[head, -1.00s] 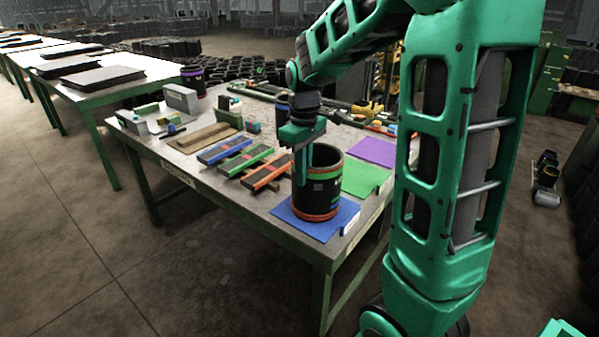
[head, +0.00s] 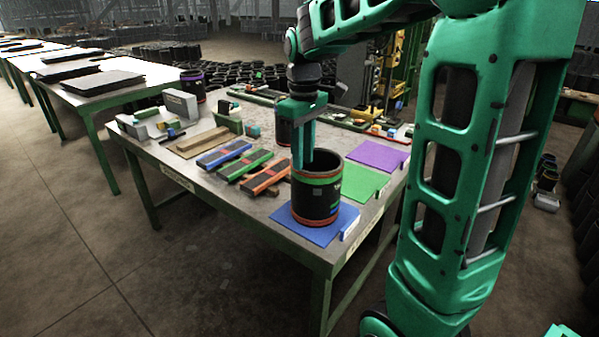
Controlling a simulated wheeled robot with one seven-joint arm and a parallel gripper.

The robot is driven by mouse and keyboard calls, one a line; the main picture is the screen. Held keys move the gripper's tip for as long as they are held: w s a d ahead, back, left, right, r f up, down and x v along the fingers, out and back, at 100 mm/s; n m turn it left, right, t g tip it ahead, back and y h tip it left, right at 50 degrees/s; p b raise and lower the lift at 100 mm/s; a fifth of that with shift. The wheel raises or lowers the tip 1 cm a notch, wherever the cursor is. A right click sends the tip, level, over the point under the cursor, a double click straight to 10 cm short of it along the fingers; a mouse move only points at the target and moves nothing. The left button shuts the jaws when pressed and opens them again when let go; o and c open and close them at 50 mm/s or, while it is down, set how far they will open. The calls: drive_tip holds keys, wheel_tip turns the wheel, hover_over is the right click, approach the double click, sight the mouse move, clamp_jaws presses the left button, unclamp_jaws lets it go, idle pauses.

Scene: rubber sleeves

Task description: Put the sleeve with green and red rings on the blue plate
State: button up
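The dark sleeve with green and red rings (head: 318,196) stands upright on the blue plate (head: 345,217). A green band runs near its top, and red-orange rings mark its rim and base. Blue plate shows around its foot. My gripper (head: 303,168) points straight down at the left side of the sleeve's rim. Its two fingers show with a narrow gap between them and look open. Their tips are around rim height, and their exact contact with the wall is hard to see.
A green plate (head: 362,183) and a purple plate (head: 380,155) lie behind the blue one. Another dark sleeve (head: 284,133) stands behind my gripper. Coloured bars (head: 245,164) lie to the left. A purple-ringed sleeve (head: 193,85) stands at the back left.

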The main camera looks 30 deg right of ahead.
wheel_tip(320, 180, up, 5)
drive_tip(key=shift+r, duration=0.1)
drive_tip(key=s+d+f+m, duration=0.1)
drive_tip(key=s+f+m, duration=0.4)
drive_tip(key=s, duration=0.8)
drive_tip(key=s+d+f+m, duration=0.2)
drive_tip(key=s+f+m, duration=0.3)
drive_tip(key=s, duration=0.8)
wheel_tip(320, 180, down, 2)
drive_tip(key=shift+d, duration=0.15)
drive_tip(key=shift+w+f, duration=0.25)
drive_tip(key=shift+w, duration=0.25)
drive_tip(key=shift+s, duration=0.1)
